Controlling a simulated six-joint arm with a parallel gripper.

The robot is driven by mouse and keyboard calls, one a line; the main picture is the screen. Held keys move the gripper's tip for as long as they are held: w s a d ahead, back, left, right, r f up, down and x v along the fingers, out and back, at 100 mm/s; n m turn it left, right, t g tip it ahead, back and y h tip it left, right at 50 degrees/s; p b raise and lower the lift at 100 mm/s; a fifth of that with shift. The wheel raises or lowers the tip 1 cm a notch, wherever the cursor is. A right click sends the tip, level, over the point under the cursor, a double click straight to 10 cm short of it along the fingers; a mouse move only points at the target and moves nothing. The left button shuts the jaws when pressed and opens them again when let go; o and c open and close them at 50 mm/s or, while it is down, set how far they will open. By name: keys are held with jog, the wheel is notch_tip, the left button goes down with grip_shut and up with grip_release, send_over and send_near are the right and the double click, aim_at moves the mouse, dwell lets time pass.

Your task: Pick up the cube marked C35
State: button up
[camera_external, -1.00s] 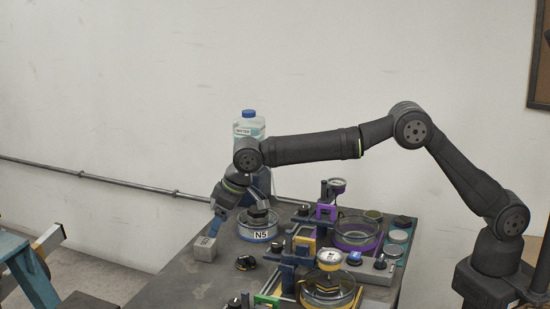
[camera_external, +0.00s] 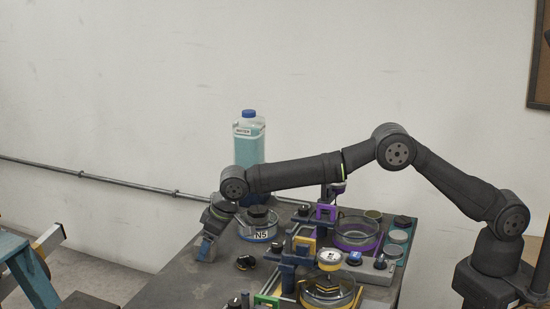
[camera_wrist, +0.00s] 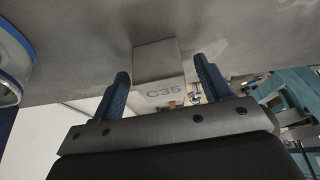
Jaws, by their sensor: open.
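The grey cube marked C35 (camera_wrist: 156,62) sits on the dark tabletop (camera_external: 190,282) near its far left edge. In the wrist view the C35 lettering shows on the face toward me. My gripper (camera_wrist: 160,84) is open, with one blue finger on either side of the cube's near part. I cannot tell whether the fingers touch it. In the external view my gripper (camera_external: 206,246) reaches down at the cube and mostly hides it.
A round dish labelled N5 (camera_external: 260,236) stands just right of my gripper. A water bottle (camera_external: 250,150) stands behind it. A small black knob-like part (camera_external: 245,262) lies nearby. Purple and yellow fixtures with dishes (camera_external: 357,236) fill the table's right side.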

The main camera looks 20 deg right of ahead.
jog(key=c, duration=1.2)
jog(key=shift+c, duration=0.2)
jog(key=shift+r, duration=0.15)
notch_tip(320, 180, up, 4)
jog(key=shift+f, duration=0.1)
jog(key=w+d+r, duration=0.6)
jog(key=d+r, duration=0.1)
jog(key=d, duration=0.2)
jog(key=shift+w+d, duration=0.2)
jog(key=shift+d, duration=0.2)
